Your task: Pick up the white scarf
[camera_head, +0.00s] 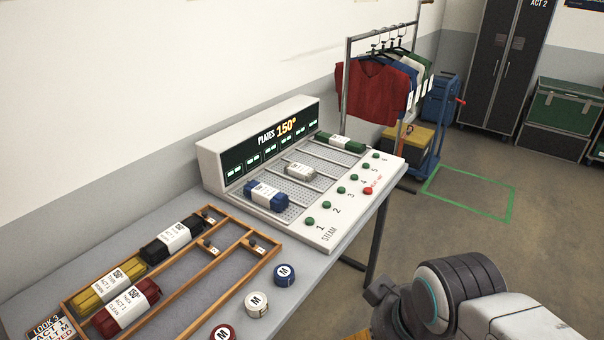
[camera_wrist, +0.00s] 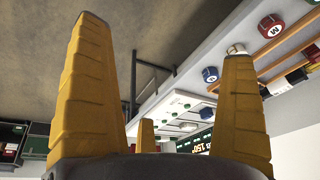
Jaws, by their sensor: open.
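A rolled white scarf (camera_head: 300,172) with a pale label band lies on the grid plate of the steam machine (camera_head: 330,232), in the middle lane. A blue roll (camera_head: 265,196) lies in the nearer lane and a green roll (camera_head: 341,142) in the farther one.
A wooden tray (camera_head: 217,271) holds black, yellow and red rolls. Blue (camera_head: 285,275), white (camera_head: 257,304) and red (camera_head: 222,334) round tins marked M stand by its edge. A clothes rail (camera_head: 385,34) and blue trolley (camera_head: 440,100) stand beyond. The floor on the right is clear.

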